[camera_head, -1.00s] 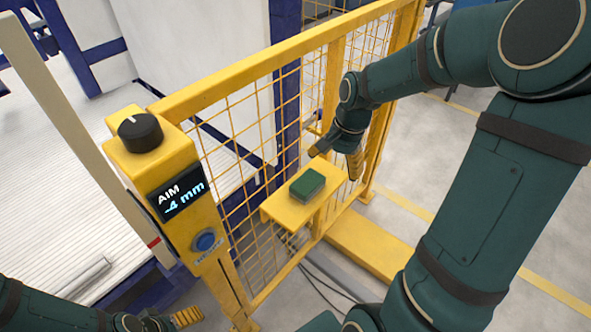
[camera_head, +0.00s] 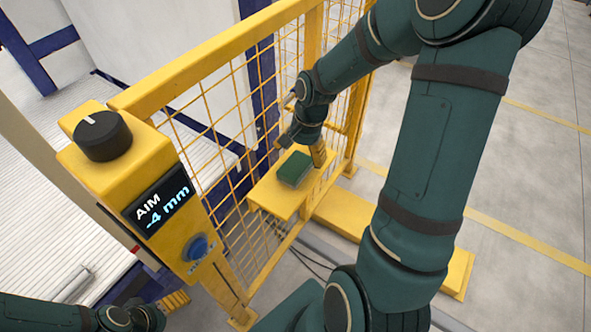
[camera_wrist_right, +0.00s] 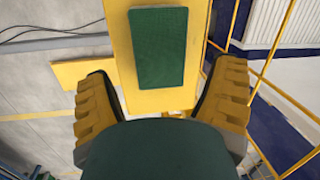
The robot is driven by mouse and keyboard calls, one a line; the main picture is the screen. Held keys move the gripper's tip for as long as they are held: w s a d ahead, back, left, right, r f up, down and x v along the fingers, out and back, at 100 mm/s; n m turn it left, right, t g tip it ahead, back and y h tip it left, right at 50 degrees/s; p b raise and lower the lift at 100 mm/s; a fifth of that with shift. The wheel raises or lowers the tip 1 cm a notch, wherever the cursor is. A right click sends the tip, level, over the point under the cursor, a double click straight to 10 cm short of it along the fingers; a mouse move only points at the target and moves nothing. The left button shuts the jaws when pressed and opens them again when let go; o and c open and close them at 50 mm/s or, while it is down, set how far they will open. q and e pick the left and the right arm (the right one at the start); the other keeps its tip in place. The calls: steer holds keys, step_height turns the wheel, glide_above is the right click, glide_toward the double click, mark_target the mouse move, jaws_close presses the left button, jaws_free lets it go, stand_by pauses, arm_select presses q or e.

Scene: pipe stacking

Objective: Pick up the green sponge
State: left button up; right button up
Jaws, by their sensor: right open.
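The green sponge (camera_head: 295,168) lies flat on a small yellow shelf (camera_head: 268,199) fixed to the mesh fence. In the right wrist view the sponge (camera_wrist_right: 158,48) is a dark green rectangle on the shelf (camera_wrist_right: 120,50), ahead of the fingertips. My right gripper (camera_head: 302,151) is at the sponge's far right side in the head view. In the wrist view the right gripper (camera_wrist_right: 165,85) is open and empty, its yellow ribbed fingers spread wider than the sponge. My left gripper (camera_head: 172,301) is at the lower left, far from the sponge; its jaws are not clear.
A yellow mesh fence (camera_head: 215,125) runs behind the shelf. A yellow control post with a black knob (camera_head: 103,136), a display (camera_head: 158,208) reading "AIM -4 mm" and a blue button (camera_head: 197,247) stands at left. Grey floor (camera_head: 530,190) is open at right.

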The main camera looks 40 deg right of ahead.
mark_target(297, 165)
steer(key=shift+w+a+f+b, duration=0.15)
steer(key=shift+f+b, duration=0.1)
steer(key=shift+f, duration=0.6)
steer(key=shift+s+a+f+b, duration=0.15)
steer(key=shift+f+b, duration=0.15)
steer(key=shift+f, duration=0.55)
steer(key=shift+w+a+f+b, duration=0.15)
steer(key=shift+f+b, duration=0.1)
steer(key=shift+f, duration=0.6)
steer(key=shift+f, duration=0.25)
steer(key=c, duration=0.8)
